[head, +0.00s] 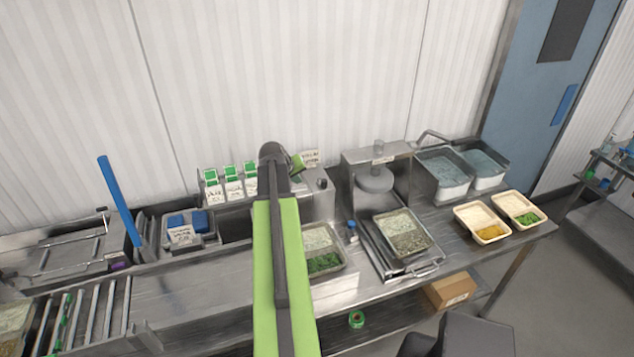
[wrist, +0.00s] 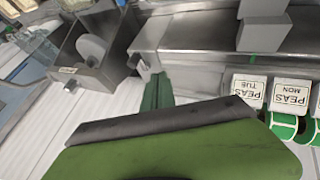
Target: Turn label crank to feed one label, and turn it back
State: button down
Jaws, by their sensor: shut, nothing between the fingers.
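The label dispenser (head: 318,205) is a grey metal unit against the back wall, with green-and-white label rolls (head: 232,185) at its left. In the wrist view, labels reading PEAS TUE (wrist: 249,92) and PEAS MON (wrist: 290,92) show at the right. A small knob-like part (head: 323,184) on the dispenser's right end may be the crank; I cannot tell its turn. My gripper (head: 298,163) is shut and empty, above the back of the dispenser. In the wrist view, its green tip (wrist: 157,92) points towards the unit's end. My arm hides the dispenser's middle, and contact is unclear.
A press (head: 375,160) stands just right of the dispenser. A filled tray (head: 407,235) sits before it. Water-filled tubs (head: 445,193) and food boxes (head: 482,236) are at the right. A blue bar (head: 119,200) rises at the left. Bare counter (head: 190,290) lies left of my arm.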

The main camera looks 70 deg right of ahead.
aim_at(322, 180)
jog(key=s+d+f+b, duration=0.3)
jog(key=d+f+b, duration=0.5)
jog(key=d, duration=0.1)
jog(key=shift+s+d, duration=0.35)
jog(key=shift+s, duration=0.05)
